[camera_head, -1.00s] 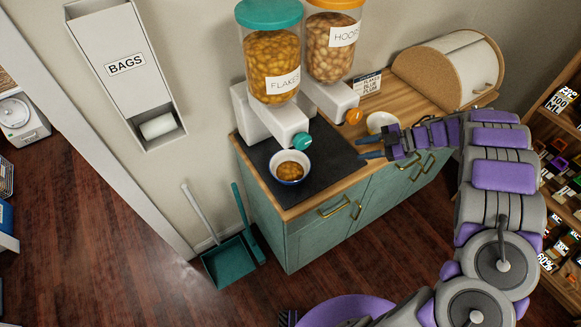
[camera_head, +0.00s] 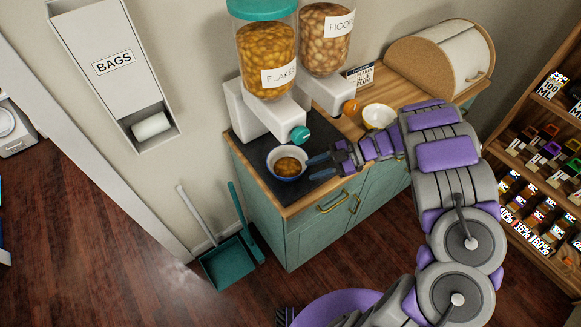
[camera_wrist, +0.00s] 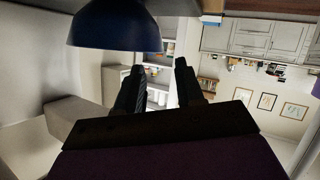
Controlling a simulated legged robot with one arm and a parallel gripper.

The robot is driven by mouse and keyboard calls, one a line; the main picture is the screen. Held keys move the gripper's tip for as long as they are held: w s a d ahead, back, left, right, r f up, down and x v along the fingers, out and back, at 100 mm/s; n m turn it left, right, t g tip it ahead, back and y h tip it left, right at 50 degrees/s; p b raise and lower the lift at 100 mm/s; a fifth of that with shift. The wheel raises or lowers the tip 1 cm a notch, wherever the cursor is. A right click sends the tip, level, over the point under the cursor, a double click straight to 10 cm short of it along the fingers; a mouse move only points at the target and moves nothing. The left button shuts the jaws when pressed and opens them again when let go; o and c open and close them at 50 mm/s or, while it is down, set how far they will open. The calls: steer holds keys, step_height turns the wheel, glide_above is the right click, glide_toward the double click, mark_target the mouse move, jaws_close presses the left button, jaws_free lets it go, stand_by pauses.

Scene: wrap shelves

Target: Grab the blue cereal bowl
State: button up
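The blue cereal bowl (camera_head: 287,170) with a pale inside holds brown flakes. It sits on a dark mat (camera_head: 262,160) on the wooden counter, below the flakes dispenser (camera_head: 270,75). My gripper (camera_head: 312,168) is just to the right of the bowl, with its two fingers apart and pointing at the bowl. In the wrist view the bowl (camera_wrist: 115,28) shows at the top, blue underside visible, and my fingers (camera_wrist: 158,80) are apart with nothing between them. Whether a fingertip touches the bowl rim, I cannot tell.
A hoops dispenser (camera_head: 326,50) stands beside the flakes one. A white and yellow bowl (camera_head: 378,116), a small sign (camera_head: 360,76) and a bread box (camera_head: 440,55) stand farther right. A teal dustpan (camera_head: 228,262) is on the floor. A stocked shelf (camera_head: 545,165) is at the right.

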mark_target(284, 178)
steer(key=x, duration=0.3)
steer(key=shift+w+a+b, duration=0.1)
steer(key=shift+a+b, duration=0.2)
steer(key=shift+a+f+b, duration=0.2)
steer(key=shift+f+b, duration=0.15)
steer(key=shift+f, duration=0.2)
steer(key=shift+a+f, duration=0.1)
steer(key=shift+f, duration=0.05)
steer(key=shift+a+f, duration=0.1)
steer(key=shift+a, duration=1.15)
steer(key=shift+c, duration=1.4)
steer(key=shift+d, duration=0.45)
steer(key=shift+c, duration=1.4)
steer(key=shift+d, duration=0.55)
jaws_close()
steer(key=shift+a, duration=0.8)
